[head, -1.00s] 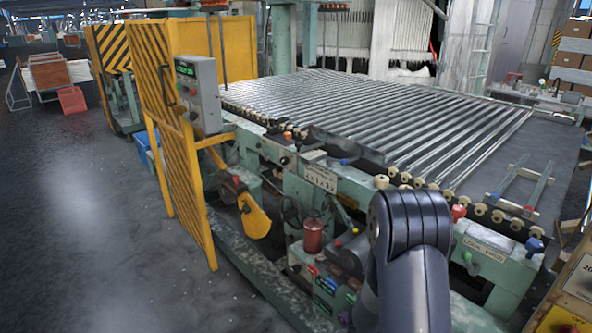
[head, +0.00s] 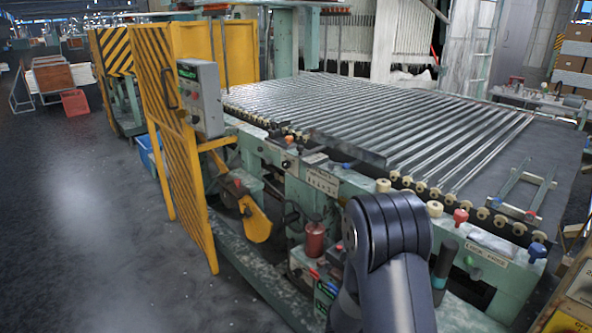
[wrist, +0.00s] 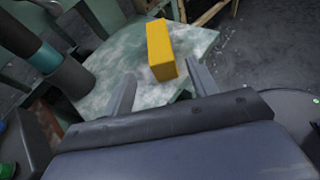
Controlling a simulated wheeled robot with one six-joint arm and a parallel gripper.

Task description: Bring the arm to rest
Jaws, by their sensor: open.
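My arm rises at the bottom of the head view in front of the machine, its dark elbow uppermost; my gripper is hidden there. In the wrist view my gripper (wrist: 160,72) is open, its two grey fingers apart. A yellow block (wrist: 160,46) shows just beyond and between the fingertips, over a worn pale green surface (wrist: 112,62). The fingers do not visibly grip it, and I cannot tell how far off it is.
A dark post with a teal band (head: 441,265) stands right of my arm. A yellow gate (head: 175,150) with a control box (head: 200,95) stands left. Floor (head: 75,200) is clear at far left.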

